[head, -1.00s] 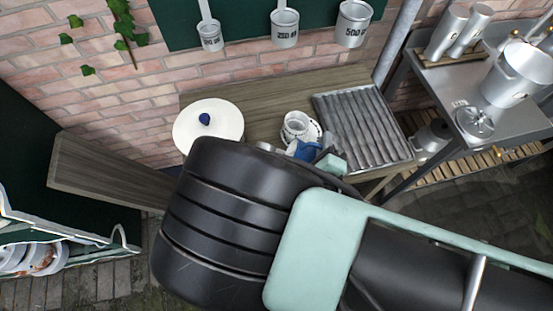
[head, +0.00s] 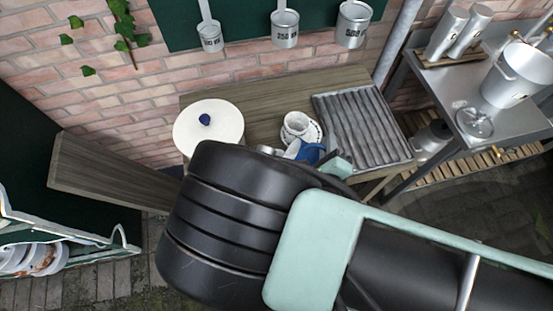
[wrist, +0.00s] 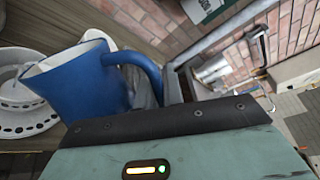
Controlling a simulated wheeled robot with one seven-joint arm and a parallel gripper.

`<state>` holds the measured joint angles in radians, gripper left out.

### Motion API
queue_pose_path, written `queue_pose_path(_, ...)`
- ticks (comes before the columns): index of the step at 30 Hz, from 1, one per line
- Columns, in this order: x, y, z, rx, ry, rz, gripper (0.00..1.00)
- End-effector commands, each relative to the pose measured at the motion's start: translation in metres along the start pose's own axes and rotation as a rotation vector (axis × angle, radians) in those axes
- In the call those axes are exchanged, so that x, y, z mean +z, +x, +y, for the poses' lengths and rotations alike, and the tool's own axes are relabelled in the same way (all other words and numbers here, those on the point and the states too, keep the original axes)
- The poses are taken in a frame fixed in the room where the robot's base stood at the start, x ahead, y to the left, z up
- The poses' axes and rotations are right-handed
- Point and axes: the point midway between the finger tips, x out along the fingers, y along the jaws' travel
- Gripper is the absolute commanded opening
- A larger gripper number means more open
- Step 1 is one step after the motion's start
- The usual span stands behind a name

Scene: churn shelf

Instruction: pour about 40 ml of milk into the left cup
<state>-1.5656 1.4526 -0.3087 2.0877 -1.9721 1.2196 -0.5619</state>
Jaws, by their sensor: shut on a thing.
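A blue jug (wrist: 80,85) with a pale rim and blue handle is at my gripper (wrist: 165,122), which is shut on it. The exact grip point is hidden behind the dark jaw edge. The jug appears tilted in the wrist view, and it also shows in the head view (head: 311,153), partly behind my arm. A white cup (head: 299,122) stands just beyond the jug on a white perforated dish (head: 316,134) and looks tilted. The dish also shows in the wrist view (wrist: 30,120), left of the jug. No milk or stream is visible. I cannot make out a second cup.
A round white lidded tub (head: 225,125) with a blue knob stands left on the wooden bench (head: 260,92). A ridged grey rack (head: 362,128) lies to the right. Measuring cups (head: 285,28) hang above.

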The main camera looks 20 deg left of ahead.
Motion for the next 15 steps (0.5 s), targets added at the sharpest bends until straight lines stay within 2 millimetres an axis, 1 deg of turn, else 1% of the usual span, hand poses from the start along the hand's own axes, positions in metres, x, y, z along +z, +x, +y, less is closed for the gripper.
queue_pose_path(1, -0.0146, 0.0019, 0.0100, 0.003, 0.058, -0.011, 0.00)
queue_pose_path(2, -0.0191, 0.0022, 0.0119, 0.004, 0.096, -0.019, 0.00)
queue_pose_path(4, -0.0184, 0.0013, 0.0076, 0.006, 0.166, -0.034, 0.00)
queue_pose_path(15, -0.0229, 0.0020, 0.0083, 0.008, 0.311, -0.062, 0.00)
